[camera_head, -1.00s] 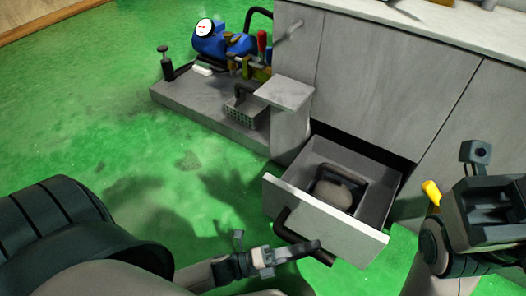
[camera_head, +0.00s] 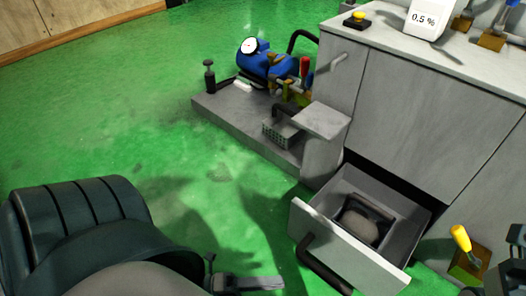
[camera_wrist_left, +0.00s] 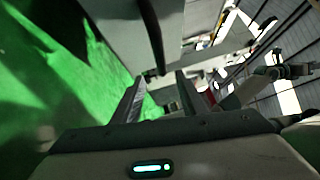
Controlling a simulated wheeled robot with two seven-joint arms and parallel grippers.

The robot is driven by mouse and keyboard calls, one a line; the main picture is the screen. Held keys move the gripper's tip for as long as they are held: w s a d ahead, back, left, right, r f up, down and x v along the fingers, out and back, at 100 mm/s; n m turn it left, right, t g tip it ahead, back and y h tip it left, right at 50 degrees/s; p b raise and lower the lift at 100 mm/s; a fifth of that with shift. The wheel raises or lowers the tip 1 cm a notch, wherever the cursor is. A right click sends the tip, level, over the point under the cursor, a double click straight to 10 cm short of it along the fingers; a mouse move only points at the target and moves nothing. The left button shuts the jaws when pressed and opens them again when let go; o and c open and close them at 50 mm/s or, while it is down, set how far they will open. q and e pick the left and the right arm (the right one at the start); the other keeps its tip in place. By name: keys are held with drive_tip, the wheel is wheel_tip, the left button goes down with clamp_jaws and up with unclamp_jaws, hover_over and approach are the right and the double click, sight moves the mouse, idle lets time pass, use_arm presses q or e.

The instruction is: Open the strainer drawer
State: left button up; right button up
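The strainer drawer (camera_head: 345,248) is pulled out from the grey cabinet, with its inside showing. A dark-framed strainer with a rounded grey content (camera_head: 362,222) sits in it. The dark bar handle (camera_head: 322,270) is on the drawer's front. My left gripper (camera_head: 250,283) is low in the head view, to the left of the handle and apart from it. In the left wrist view its two fingers (camera_wrist_left: 162,76) are spread with nothing between them. My right gripper is not clearly visible; only dark parts of mine show at the right edge.
A blue pump (camera_head: 265,62) stands on a grey plinth (camera_head: 235,112) with a small grey basket (camera_head: 281,133). A yellow-handled tool (camera_head: 460,238) is right of the drawer. The countertop (camera_head: 440,50) holds a 0,5 % container (camera_head: 425,20). Green floor (camera_head: 150,140) is clear at left.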

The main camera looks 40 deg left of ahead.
use_arm(q)
drive_tip(key=shift+v, duration=1.2)
